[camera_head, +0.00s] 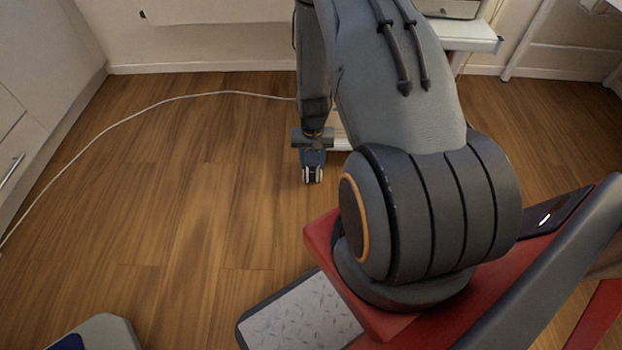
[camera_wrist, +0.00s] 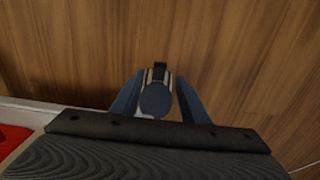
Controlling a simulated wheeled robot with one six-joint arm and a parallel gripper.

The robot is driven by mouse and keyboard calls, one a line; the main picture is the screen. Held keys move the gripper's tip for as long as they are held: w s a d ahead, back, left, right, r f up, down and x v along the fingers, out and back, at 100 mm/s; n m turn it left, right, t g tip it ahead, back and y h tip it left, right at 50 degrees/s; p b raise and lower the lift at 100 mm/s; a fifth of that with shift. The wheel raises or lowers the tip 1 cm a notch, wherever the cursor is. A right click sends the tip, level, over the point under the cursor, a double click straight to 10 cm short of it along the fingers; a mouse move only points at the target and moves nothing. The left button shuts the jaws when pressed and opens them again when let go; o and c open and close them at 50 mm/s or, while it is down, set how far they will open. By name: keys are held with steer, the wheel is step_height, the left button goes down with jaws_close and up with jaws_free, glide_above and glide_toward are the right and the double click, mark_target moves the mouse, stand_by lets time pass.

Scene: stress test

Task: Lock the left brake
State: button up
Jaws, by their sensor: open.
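A small caster (camera_head: 313,175) stands on the wooden floor in the head view, with a pale wheel showing below my gripper (camera_head: 312,158). In the wrist view the caster (camera_wrist: 156,99) shows a dark round face, pale sides and a dark tab (camera_wrist: 160,69) at its far end, which may be the brake lever. My gripper's two blue fingers (camera_wrist: 158,92) are open, one on each side of the caster. I cannot tell whether they touch it. My gripper and arm hide most of the caster's upper part in the head view.
A white cart (camera_head: 470,42) stands behind my arm at the upper right. A white cable (camera_head: 150,105) curves across the floor on the left. Cabinets (camera_head: 25,130) line the left side, and a wall closes the back. The floor left of my arm is mostly clear.

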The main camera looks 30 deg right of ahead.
mark_target(312, 178)
step_height(312, 178, down, 8)
steer(key=b, duration=0.2)
steer(key=shift+r+b, duration=0.2)
steer(key=shift+b, duration=0.1)
jaws_close()
